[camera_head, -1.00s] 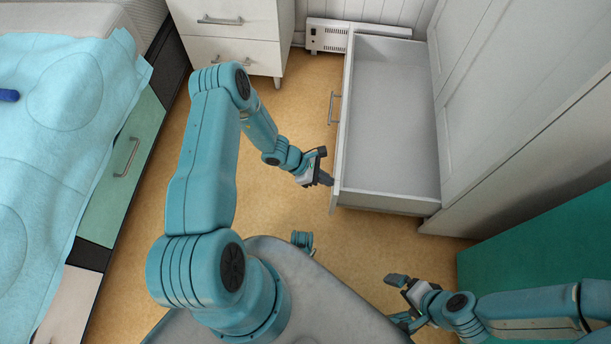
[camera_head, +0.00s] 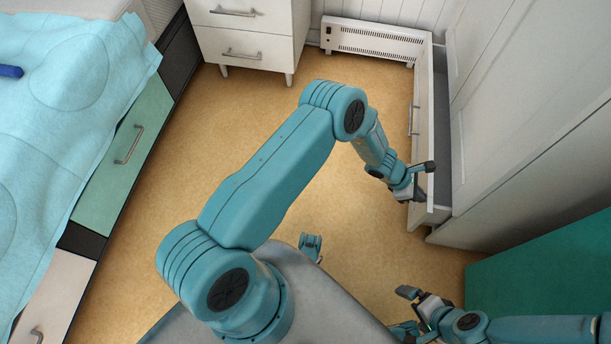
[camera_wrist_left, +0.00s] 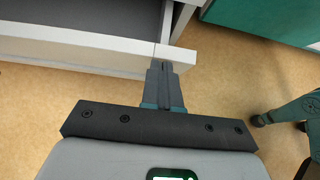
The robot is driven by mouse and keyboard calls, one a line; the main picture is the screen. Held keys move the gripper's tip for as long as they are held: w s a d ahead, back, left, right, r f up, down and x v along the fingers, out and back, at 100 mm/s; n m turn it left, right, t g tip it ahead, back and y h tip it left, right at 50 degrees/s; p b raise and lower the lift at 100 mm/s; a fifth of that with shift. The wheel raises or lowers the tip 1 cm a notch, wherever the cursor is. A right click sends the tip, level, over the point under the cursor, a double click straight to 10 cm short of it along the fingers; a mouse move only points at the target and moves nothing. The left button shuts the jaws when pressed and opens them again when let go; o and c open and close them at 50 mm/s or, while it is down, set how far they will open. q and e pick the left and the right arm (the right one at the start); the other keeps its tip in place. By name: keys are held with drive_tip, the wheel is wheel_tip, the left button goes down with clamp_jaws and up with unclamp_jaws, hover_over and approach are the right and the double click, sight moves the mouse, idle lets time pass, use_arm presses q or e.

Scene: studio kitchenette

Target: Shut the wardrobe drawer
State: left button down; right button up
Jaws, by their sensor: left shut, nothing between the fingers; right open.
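The white wardrobe drawer (camera_head: 419,134) stands out a short way from the wardrobe (camera_head: 525,125), with a narrow strip of its grey inside showing. Its bar handle (camera_head: 411,120) is on the front panel. My left gripper (camera_head: 425,182) is shut and empty at the near end of the drawer front. In the left wrist view its closed fingers (camera_wrist_left: 163,72) meet the white front panel (camera_wrist_left: 80,48) near its end; firm contact is hard to tell. My right gripper (camera_head: 408,310) is open and empty, low in the head view, apart from the drawer.
A white chest of drawers (camera_head: 250,42) and a white heater (camera_head: 368,41) stand at the back. A bed (camera_head: 70,110) with drawers beneath is at the left. A teal panel (camera_head: 550,270) is at the lower right.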

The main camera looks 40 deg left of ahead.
use_arm(q)
drive_tip(key=shift+w+d+b, duration=0.2)
drive_tip(key=shift+w+d, duration=0.25)
drive_tip(key=shift+d, duration=0.3)
drive_tip(key=shift+w+d+b, duration=0.2)
drive_tip(key=shift+w+d, duration=0.25)
drive_tip(key=shift+d, duration=0.3)
use_arm(e)
drive_tip(key=shift+w+f, duration=0.1)
drive_tip(key=shift+f, duration=0.45)
use_arm(q)
drive_tip(key=shift+a, duration=0.1)
